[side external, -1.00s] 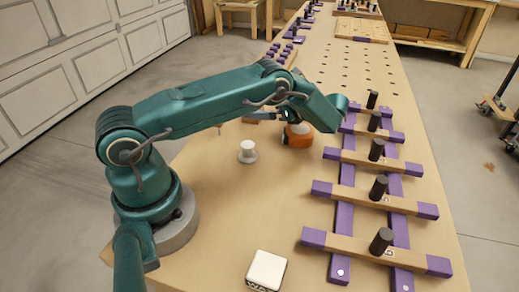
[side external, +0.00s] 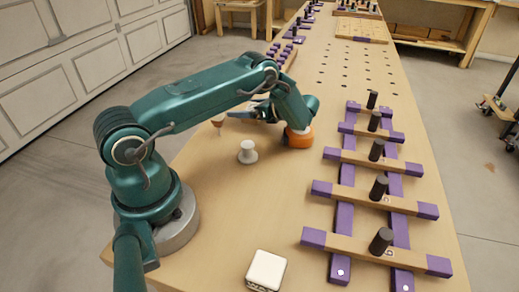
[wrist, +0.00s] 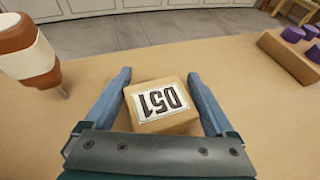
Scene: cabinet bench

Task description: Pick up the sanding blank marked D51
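The sanding blank marked D51 is a small tan wooden block with a white label (wrist: 160,103). The label reads upside down in the wrist view. My gripper (wrist: 159,76) is open, with one blue-grey finger on each side of the block and a gap visible on both sides. The block's near side is partly hidden by the gripper body. In the side external view my gripper (side external: 250,112) is low over the bench, pointing left, and I cannot make out the block there.
A white spool-shaped piece (side external: 247,152) and a white box (side external: 267,269) stand nearer. Purple-ended racks with black pegs (side external: 376,205) fill the right.

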